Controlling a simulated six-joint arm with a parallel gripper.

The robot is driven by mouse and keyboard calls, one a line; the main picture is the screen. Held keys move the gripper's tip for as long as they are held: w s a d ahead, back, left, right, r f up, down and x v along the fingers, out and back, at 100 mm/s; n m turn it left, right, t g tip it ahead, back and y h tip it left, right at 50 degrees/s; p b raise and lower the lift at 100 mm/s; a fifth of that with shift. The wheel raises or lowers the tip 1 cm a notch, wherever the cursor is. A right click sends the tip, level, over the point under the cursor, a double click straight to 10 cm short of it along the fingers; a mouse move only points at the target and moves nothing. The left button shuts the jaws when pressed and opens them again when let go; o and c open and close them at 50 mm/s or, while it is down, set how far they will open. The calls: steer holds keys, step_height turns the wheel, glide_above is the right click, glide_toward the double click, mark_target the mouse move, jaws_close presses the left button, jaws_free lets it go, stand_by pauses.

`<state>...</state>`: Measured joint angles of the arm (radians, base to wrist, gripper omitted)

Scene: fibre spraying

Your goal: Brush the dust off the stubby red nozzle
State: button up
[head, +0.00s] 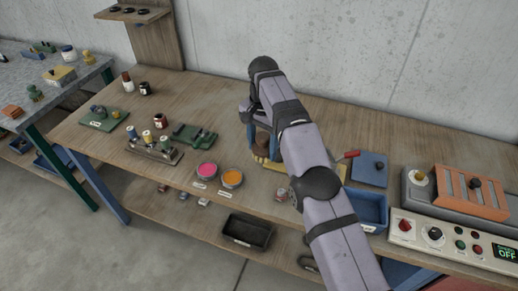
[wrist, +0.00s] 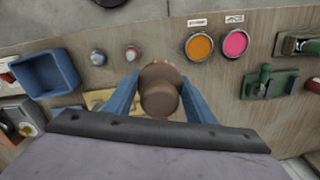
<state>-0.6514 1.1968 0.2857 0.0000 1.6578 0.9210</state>
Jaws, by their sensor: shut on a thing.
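My gripper (wrist: 160,92) has its blue fingers shut on a brown, round-knobbed brush (wrist: 160,98). In the head view my gripper (head: 262,148) is over the middle of the bench, and pale yellowish bristles (head: 268,163) show low beside it. A small nozzle with a reddish top (wrist: 132,53) stands just beyond the brush in the wrist view, apart from it. A second small nozzle with a grey top (wrist: 98,57) stands to its left. In the head view my arm crowds the nozzle area (head: 282,194). Dust on the nozzles is too small to tell.
A blue bin (head: 372,225) stands right of my arm, with a control box (head: 450,240) beyond. Pink (head: 206,170) and orange (head: 232,179) pots sit left at the front edge. A yellow plate (wrist: 98,98) lies beside the brush. A green fixture (head: 195,136) stands farther left.

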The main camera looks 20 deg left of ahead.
steer(key=shift+s+d+r+p, duration=0.2)
steer(key=shift+d+r+p, duration=0.7)
steer(key=shift+r, duration=0.1)
steer(key=s+d+f+p, duration=0.1)
steer(key=d+f+p, duration=0.1)
steer(key=f, duration=0.4)
steer(key=shift+s+d+f+p, duration=0.15)
steer(key=shift+d+f+p, duration=0.25)
steer(key=shift+d, duration=0.2)
steer(key=shift+f, duration=0.1)
steer(key=shift+f+b, duration=2.2)
steer(key=shift+f, duration=0.7)
steer(key=shift+f+b, duration=0.55)
steer(key=shift+f, duration=0.45)
steer(key=shift+d, duration=0.1)
